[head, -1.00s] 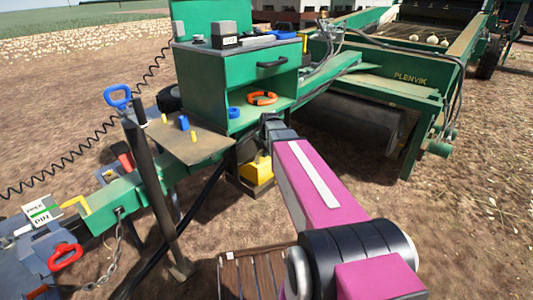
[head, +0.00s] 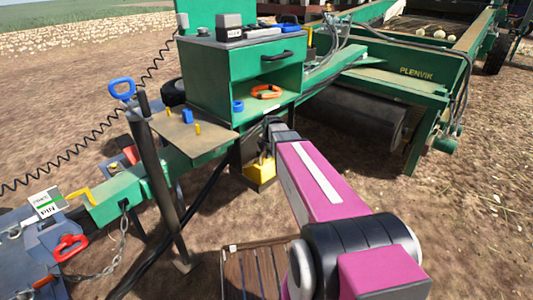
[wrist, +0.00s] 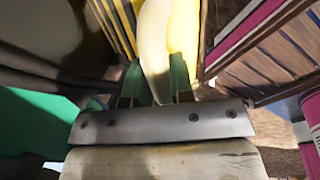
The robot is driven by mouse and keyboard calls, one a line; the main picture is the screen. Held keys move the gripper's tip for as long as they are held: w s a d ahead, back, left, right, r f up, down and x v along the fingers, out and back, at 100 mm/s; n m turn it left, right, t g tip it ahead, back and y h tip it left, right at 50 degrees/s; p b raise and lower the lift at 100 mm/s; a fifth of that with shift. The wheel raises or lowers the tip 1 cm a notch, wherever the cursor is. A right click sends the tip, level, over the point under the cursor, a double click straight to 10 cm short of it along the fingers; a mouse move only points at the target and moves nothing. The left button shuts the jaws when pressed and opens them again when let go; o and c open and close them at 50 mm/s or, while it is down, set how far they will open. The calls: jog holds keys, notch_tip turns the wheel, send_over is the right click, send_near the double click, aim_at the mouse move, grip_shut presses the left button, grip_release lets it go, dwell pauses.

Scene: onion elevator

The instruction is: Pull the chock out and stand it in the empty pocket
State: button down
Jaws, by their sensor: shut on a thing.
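A yellow chock (head: 260,171) shows low beneath the green cabinet, partly behind my arm; I cannot tell how far it sits in its holder. In the wrist view a pale cream and yellow piece (wrist: 183,35), apparently the chock, rises between the two green fingers of my gripper (wrist: 155,82). The gripper is shut on it. In the head view my gripper's fingers are hidden by my own arm. Yellow-edged dark slats (wrist: 112,25) stand left of the held piece in the wrist view. I cannot make out the empty pocket.
A green cabinet (head: 215,70) with an orange ring (head: 266,92) stands above. A side shelf (head: 180,134) holds small blue and yellow pieces. A dark post (head: 160,190) and hanging chain (head: 124,235) are at left. A wooden slatted pallet (head: 255,272) lies below. Bare soil is at right.

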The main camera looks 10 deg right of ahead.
jog(key=c, duration=0.9)
grip_release()
jog(key=v, duration=1.1)
jog(key=s+f+m, duration=0.4)
jog(key=s+m, duration=0.2)
jog(key=m, duration=0.2)
jog(key=s+a+f+m+g+h, duration=0.1)
jog(key=s+f+m, duration=0.4)
jog(key=s+m, duration=0.2)
jog(key=s+f+m+g, duration=0.1)
jog(key=s+f+m, duration=0.3)
jog(key=m, duration=0.6)
jog(key=shift+s+a+f, duration=0.1)
jog(key=shift+s+f, duration=0.05)
jog(key=shift+s, duration=0.45)
jog(key=shift+s+a+f, duration=0.1)
jog(key=shift+s+f, duration=0.1)
jog(key=shift+s, duration=0.4)
